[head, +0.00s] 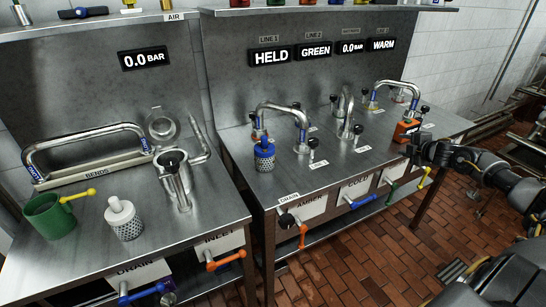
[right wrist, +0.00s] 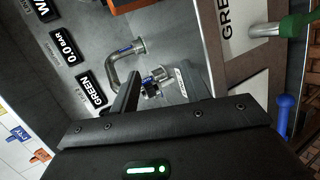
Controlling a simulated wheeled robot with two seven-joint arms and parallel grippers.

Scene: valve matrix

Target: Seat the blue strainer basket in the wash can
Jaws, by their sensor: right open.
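My right gripper (head: 418,145) is at the right end of the right bench, far from the basket. In the right wrist view its fingers (right wrist: 160,82) are apart and empty. My left gripper is out of view.
A white-topped strainer basket (head: 124,220) stands right of the green can. An open steel cylinder (head: 176,182) stands behind it. An orange block (head: 405,131) is beside my right gripper. Coloured valve handles (head: 302,235) stick out along the bench fronts. A gap separates the benches.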

